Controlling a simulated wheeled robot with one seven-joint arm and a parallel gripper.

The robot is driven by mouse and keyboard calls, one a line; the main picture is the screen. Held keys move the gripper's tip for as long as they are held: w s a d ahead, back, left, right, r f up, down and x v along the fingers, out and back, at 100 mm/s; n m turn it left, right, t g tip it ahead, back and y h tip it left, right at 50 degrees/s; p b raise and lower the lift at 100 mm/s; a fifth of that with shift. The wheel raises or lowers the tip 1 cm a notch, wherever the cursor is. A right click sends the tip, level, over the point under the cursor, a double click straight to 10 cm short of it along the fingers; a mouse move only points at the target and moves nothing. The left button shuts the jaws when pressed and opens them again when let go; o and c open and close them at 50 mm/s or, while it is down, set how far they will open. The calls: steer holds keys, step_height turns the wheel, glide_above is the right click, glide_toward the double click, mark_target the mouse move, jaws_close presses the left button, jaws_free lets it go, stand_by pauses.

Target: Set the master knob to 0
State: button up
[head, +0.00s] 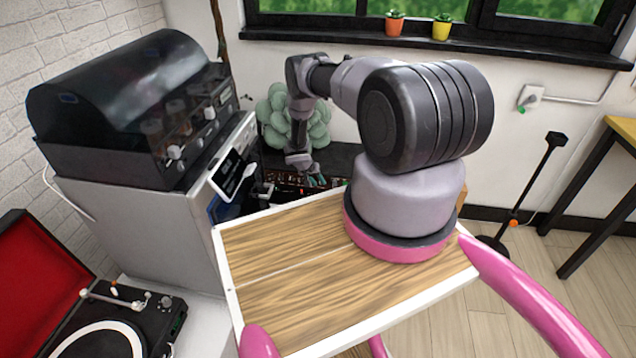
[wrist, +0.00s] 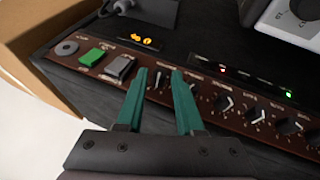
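My gripper (wrist: 159,72) shows two teal fingers held apart with nothing between the tips that I can see gripped. In the wrist view they stand over the brown control panel (wrist: 205,83) of a black amplifier. A small knob (wrist: 159,81) shows between the fingers; I cannot tell whether they touch it. Several more knobs with white pointers, such as one knob (wrist: 225,103), run to the right. The labels are too small to read, so I cannot tell which knob is the master. In the head view my gripper (head: 315,181) is small above the panel (head: 285,178).
A green switch (wrist: 92,57), a grey switch (wrist: 121,67) and a round socket (wrist: 67,48) sit at the panel's left end. A large grey machine (head: 150,215) stands left of the arm in the head view. A cactus-like plant (head: 275,115) is behind.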

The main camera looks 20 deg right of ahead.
jaws_close()
steer(key=shift+w+a+f+h, duration=0.1)
steer(key=shift+w+h, duration=0.05)
steer(key=shift+h, duration=0.35)
steer(key=shift+n+g+h, duration=0.4)
steer(key=shift+g+h, duration=0.3)
steer(key=shift+h, duration=0.1)
jaws_free()
steer(key=shift+a, duration=0.1)
step_height(320, 180, up, 10)
